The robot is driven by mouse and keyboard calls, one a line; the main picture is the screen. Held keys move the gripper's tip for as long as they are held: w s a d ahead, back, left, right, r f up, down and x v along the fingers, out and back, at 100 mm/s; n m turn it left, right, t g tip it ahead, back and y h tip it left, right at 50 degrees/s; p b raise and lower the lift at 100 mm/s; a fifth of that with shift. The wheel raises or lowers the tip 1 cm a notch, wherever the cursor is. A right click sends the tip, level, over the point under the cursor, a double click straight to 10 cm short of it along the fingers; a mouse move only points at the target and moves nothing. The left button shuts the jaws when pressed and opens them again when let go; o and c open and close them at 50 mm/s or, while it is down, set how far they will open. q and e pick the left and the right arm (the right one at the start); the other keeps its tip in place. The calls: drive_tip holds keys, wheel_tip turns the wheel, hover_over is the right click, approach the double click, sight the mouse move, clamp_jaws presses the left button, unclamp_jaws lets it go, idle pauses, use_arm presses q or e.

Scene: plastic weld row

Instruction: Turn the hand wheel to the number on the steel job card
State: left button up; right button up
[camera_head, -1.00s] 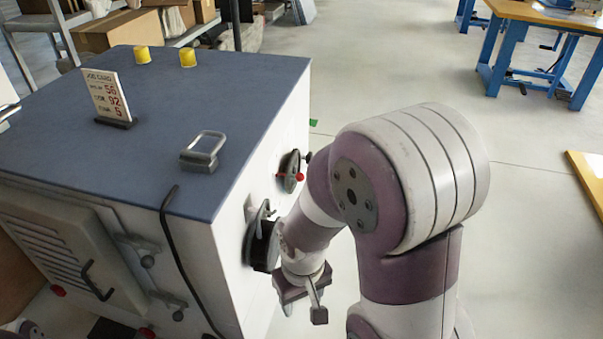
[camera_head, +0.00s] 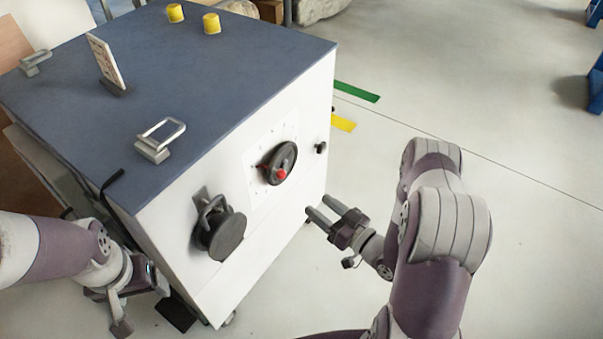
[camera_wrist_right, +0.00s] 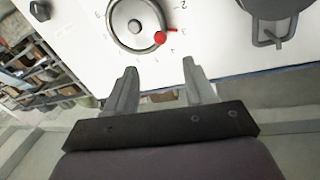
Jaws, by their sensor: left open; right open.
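The hand wheel (camera_head: 277,163) is dark, with a red knob (camera_head: 282,174), on the white side of a cabinet. In the right wrist view the wheel (camera_wrist_right: 124,14) has a ring of small numbers; its red knob (camera_wrist_right: 160,38) points lower right, close to what looks like a 3. The job card (camera_head: 107,62) stands on the cabinet top, turned so its print is unreadable. My right gripper (camera_head: 315,214) is open and empty, apart from the wheel, to its lower right. My left gripper (camera_head: 146,304) is open at the lower left, beside the cabinet, partly seen.
The cabinet's blue-grey top (camera_head: 220,75) carries metal handles (camera_head: 160,140) and two yellow caps (camera_head: 211,23). A black round fitting (camera_head: 220,232) sticks out left of the wheel, and a small black knob (camera_head: 321,147) sits right of it.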

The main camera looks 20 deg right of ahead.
drive_tip(key=b+x, duration=0.1)
drive_tip(key=x, duration=1.2)
drive_tip(key=shift+r, duration=0.1)
clamp_jaws()
